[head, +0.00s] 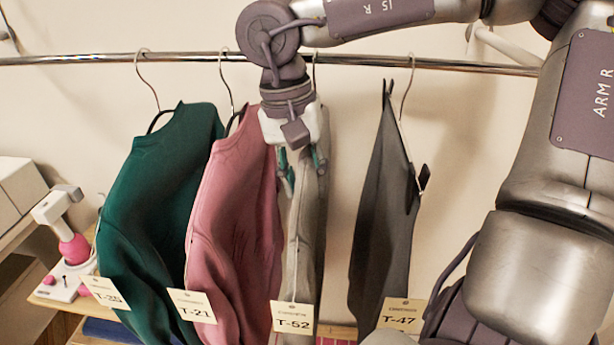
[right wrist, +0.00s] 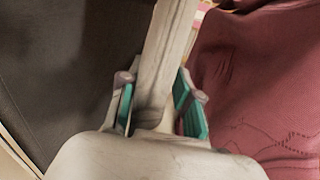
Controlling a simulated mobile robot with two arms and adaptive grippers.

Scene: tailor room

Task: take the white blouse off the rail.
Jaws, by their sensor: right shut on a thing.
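The white blouse (head: 306,235), pale grey-beige in this light, hangs edge-on below the metal rail (head: 190,57). A tag reading T-52 (head: 293,319) hangs at its lower front. My right gripper (head: 303,172) is at the upper part of the blouse, below the rail, with its fingers shut on the cloth. In the right wrist view the pale cloth (right wrist: 170,45) runs between the two teal-padded fingers (right wrist: 156,108). A hanger hook shows at the rail just behind my wrist; the hanger's lower part is hidden. My left gripper is not in view.
A pink top (head: 235,215) hangs close on the left, with a green top (head: 155,215) beyond it. A dark grey garment (head: 384,220) hangs on the right, with a gap before it. A white device with a pink bulb (head: 75,249) stands lower left.

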